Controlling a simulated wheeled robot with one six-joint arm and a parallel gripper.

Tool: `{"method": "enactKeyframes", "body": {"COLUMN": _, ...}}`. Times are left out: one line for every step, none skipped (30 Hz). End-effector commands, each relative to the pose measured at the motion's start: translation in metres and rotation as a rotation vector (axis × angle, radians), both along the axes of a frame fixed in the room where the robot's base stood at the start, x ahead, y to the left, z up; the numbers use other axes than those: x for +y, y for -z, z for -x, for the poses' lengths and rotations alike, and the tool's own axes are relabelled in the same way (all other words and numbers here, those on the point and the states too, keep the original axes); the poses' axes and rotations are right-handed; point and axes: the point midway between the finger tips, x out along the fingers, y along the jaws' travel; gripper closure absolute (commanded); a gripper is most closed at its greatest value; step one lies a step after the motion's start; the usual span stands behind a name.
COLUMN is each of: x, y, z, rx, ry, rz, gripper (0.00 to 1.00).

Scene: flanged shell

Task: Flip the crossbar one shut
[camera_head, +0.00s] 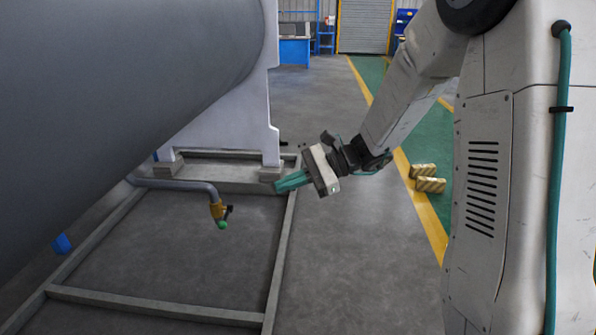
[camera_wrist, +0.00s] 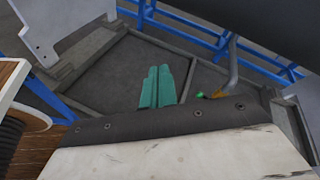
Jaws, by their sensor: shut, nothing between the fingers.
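A brass valve (camera_head: 217,209) sits at the end of a grey pipe (camera_head: 180,185) that comes out low beside the big grey shell (camera_head: 120,90). It has a small dark handle and a green tip (camera_head: 223,225). The handle's exact shape is too small to tell. My gripper (camera_head: 280,186), with teal fingers, is shut and empty, to the right of the valve and apart from it. In the wrist view the fingers (camera_wrist: 158,88) lie together, and the valve (camera_wrist: 219,95) with its green tip (camera_wrist: 200,95) shows to their right.
A grey floor frame (camera_head: 160,307) surrounds the valve, and a pale support plate (camera_head: 225,110) stands behind it. Blue rails (camera_wrist: 190,30) cross the back of the wrist view. Striped blocks (camera_head: 430,185) lie on the floor at right. The floor around the valve looks clear.

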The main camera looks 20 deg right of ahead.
Motion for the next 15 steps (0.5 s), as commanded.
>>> {"method": "enactKeyframes", "body": {"x": 0.012, "y": -0.015, "z": 0.024, "rx": -0.048, "ry": -0.082, "rz": 0.072, "gripper": 1.0}}
{"method": "enactKeyframes", "body": {"x": 0.016, "y": -0.02, "z": 0.037, "rx": -0.073, "ry": -0.128, "rz": 0.116, "gripper": 1.0}}
{"method": "enactKeyframes", "body": {"x": 0.022, "y": -0.026, "z": 0.056, "rx": -0.107, "ry": -0.192, "rz": 0.173, "gripper": 1.0}}
{"method": "enactKeyframes", "body": {"x": 0.024, "y": -0.03, "z": 0.07, "rx": -0.132, "ry": -0.239, "rz": 0.218, "gripper": 1.0}}
{"method": "enactKeyframes", "body": {"x": 0.027, "y": -0.034, "z": 0.083, "rx": -0.156, "ry": -0.283, "rz": 0.262, "gripper": 1.0}}
{"method": "enactKeyframes", "body": {"x": 0.028, "y": -0.038, "z": 0.101, "rx": -0.192, "ry": -0.343, "rz": 0.322, "gripper": 1.0}}
{"method": "enactKeyframes", "body": {"x": 0.029, "y": -0.04, "z": 0.114, "rx": -0.219, "ry": -0.388, "rz": 0.368, "gripper": 1.0}}
{"method": "enactKeyframes", "body": {"x": 0.029, "y": -0.042, "z": 0.127, "rx": -0.245, "ry": -0.432, "rz": 0.413, "gripper": 1.0}}
{"method": "enactKeyframes", "body": {"x": 0.027, "y": -0.045, "z": 0.144, "rx": -0.28, "ry": -0.487, "rz": 0.474, "gripper": 1.0}}
{"method": "enactKeyframes", "body": {"x": 0.025, "y": -0.046, "z": 0.156, "rx": -0.308, "ry": -0.531, "rz": 0.522, "gripper": 1.0}}
{"method": "enactKeyframes", "body": {"x": 0.023, "y": -0.048, "z": 0.167, "rx": -0.335, "ry": -0.571, "rz": 0.569, "gripper": 1.0}}
{"method": "enactKeyframes", "body": {"x": 0.019, "y": -0.049, "z": 0.182, "rx": -0.371, "ry": -0.624, "rz": 0.633, "gripper": 1.0}}
{"method": "enactKeyframes", "body": {"x": 0.015, "y": -0.05, "z": 0.193, "rx": -0.398, "ry": -0.664, "rz": 0.68, "gripper": 1.0}}
{"method": "enactKeyframes", "body": {"x": 0.011, "y": -0.051, "z": 0.203, "rx": -0.425, "ry": -0.703, "rz": 0.728, "gripper": 1.0}}
{"method": "enactKeyframes", "body": {"x": 0.005, "y": -0.052, "z": 0.216, "rx": -0.461, "ry": -0.752, "rz": 0.794, "gripper": 1.0}}
